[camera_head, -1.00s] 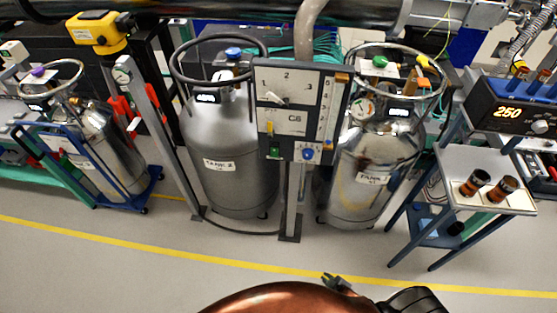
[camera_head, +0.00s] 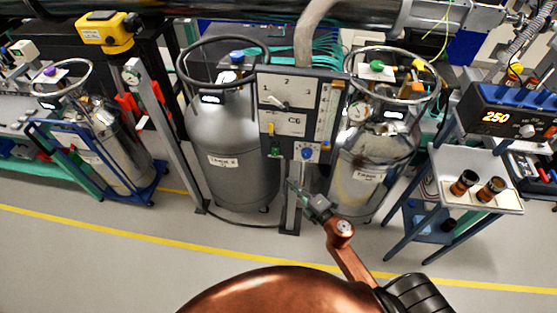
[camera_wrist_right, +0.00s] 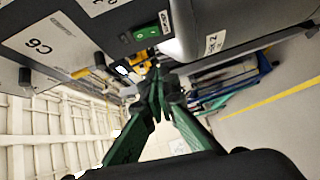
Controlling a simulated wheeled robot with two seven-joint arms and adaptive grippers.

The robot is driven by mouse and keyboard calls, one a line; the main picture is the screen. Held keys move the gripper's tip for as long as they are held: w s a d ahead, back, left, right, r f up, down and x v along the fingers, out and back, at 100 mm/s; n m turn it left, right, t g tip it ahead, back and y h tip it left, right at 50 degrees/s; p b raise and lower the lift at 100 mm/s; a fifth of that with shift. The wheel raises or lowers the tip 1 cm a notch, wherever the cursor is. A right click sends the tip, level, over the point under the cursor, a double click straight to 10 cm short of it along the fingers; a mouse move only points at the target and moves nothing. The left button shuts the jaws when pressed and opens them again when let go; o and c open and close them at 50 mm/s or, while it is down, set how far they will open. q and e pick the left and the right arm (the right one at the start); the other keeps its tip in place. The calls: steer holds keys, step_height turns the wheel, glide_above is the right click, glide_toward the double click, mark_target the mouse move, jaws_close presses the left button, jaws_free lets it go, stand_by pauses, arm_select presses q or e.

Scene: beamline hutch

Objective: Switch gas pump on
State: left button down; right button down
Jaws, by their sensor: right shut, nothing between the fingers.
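A grey control panel (camera_head: 283,121) labelled C6 stands on a post between two tanks. It has a dial with a pointer (camera_head: 280,102), a green rocker switch (camera_head: 275,152) at its lower left edge and a blue knob (camera_head: 308,153). The green switch shows closer in the right wrist view (camera_wrist_right: 146,33); its lettering is too small to read. My right gripper (camera_head: 292,188) is below the panel, apart from it. In the right wrist view its green fingers (camera_wrist_right: 157,101) are closed together and empty, below the switch in the picture. My left gripper is out of view.
Grey tanks (camera_head: 228,140) and (camera_head: 360,165) flank the post. A blue trolley (camera_head: 65,140) is at the left. The floor in front is clear.

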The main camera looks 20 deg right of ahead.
glide_toward(272, 155)
steer(key=w+a, duration=0.3)
steer(key=shift+w+d+f, duration=0.1)
steer(key=shift+w+d, duration=0.3)
steer(key=shift+w, duration=0.25)
steer(key=shift+w+d+f, duration=0.1)
steer(key=shift+w+d, duration=0.3)
steer(key=shift+w, duration=0.2)
steer(key=shift+b, duration=0.3)
